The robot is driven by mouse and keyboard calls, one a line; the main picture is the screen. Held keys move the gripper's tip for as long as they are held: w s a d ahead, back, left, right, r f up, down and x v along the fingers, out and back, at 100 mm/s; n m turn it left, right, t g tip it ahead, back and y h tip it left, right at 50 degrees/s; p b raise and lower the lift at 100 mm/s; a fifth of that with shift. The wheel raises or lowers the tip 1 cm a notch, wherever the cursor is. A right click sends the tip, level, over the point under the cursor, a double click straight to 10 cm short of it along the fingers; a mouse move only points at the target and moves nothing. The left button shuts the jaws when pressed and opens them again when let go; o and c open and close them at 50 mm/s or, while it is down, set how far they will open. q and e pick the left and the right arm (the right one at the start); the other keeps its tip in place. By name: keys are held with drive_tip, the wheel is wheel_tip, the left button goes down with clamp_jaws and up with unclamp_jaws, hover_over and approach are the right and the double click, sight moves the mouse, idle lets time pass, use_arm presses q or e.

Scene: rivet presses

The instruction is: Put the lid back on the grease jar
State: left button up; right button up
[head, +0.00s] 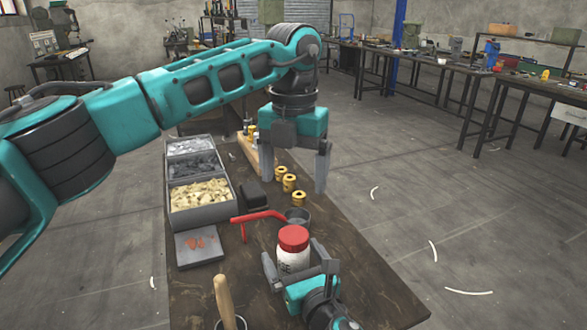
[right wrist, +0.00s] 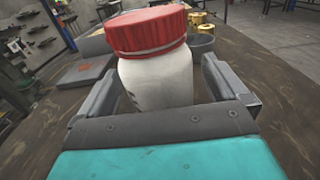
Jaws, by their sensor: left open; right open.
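The white grease jar (head: 290,263) stands upright near the front of the table, partly hidden by my right gripper. Its red lid (head: 293,237) sits on top of it. The right wrist view shows the lid (right wrist: 148,31) on the jar (right wrist: 157,80), looking nearly level; I cannot tell whether it is screwed tight. My right gripper (head: 297,268) is open, with one finger on each side of the jar; gaps show between fingers and jar in the right wrist view (right wrist: 163,92). My left gripper (head: 294,180) is open and empty above the table, beyond the jar.
A red-handled tool (head: 258,216) lies left of the jar, by a dark cup (head: 297,215). Several yellow cylinders (head: 289,182) stand behind. A grey bin (head: 203,217) of parts and a grey tray (head: 199,255) are at left. A wooden handle (head: 224,298) sticks up in front.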

drive_tip(key=v, duration=1.1)
